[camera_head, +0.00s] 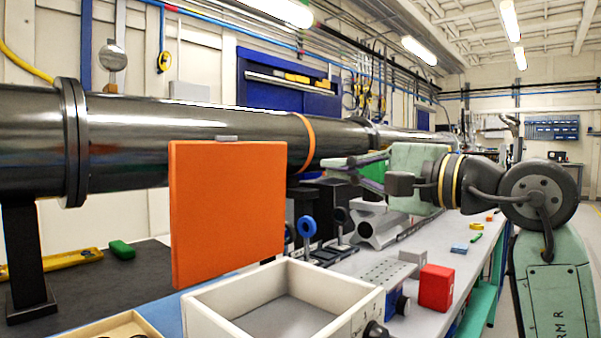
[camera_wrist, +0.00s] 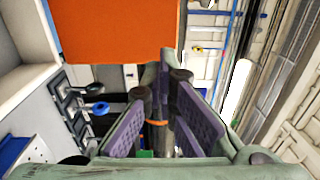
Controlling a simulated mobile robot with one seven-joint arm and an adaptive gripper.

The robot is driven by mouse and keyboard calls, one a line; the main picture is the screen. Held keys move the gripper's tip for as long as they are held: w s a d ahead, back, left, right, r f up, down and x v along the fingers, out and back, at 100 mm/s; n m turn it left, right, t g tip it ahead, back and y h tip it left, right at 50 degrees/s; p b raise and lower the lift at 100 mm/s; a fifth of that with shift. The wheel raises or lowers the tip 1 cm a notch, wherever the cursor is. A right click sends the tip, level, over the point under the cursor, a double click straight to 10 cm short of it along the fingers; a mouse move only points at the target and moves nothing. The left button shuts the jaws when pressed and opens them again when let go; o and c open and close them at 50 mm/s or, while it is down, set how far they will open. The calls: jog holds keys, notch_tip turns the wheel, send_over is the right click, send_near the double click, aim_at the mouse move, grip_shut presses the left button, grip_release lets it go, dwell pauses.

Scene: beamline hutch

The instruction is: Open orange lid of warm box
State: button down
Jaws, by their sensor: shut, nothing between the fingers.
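The warm box (camera_head: 340,322) is a white, open-topped box at the bottom of the head view, with a grey inner floor and a dark knob. Its orange lid (camera_head: 228,215) stands upright at the box's far left side, a small grey handle on its top edge. The lid also fills the top left of the wrist view (camera_wrist: 115,30), with a white box wall (camera_wrist: 22,98) at left. My gripper (camera_head: 335,167) is shut and empty, to the right of the lid and apart from it in the head view. The lid's lower edge is partly hidden.
A thick dark metal pipe (camera_head: 200,130) runs behind the lid. A yellow level (camera_head: 50,265) and green block (camera_head: 122,250) lie at left.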

aim_at(266, 157)
jog(key=p+x, duration=0.1)
jog(key=x, duration=1.2)
jog(key=shift+w+a+f+p, duration=0.1)
jog(key=shift+w+a+p, duration=0.1)
jog(key=shift+p, duration=0.15)
jog(key=shift+r+p, duration=0.2)
jog(key=shift+p, duration=0.1)
jog(key=w+a+p, duration=0.1)
jog(key=w+r+g+h+p, duration=0.1)
jog(key=p, duration=0.1)
jog(key=shift+a+p, duration=0.3)
jog(key=shift+a, duration=0.1)
jog(key=shift+w+a+f+g+h+p, duration=0.25)
jog(key=shift+w+a+g+h+p, duration=0.1)
jog(key=shift+a+g+h+p, duration=0.1)
jog(key=shift+w+f, duration=0.1)
jog(key=shift+f, duration=0.15)
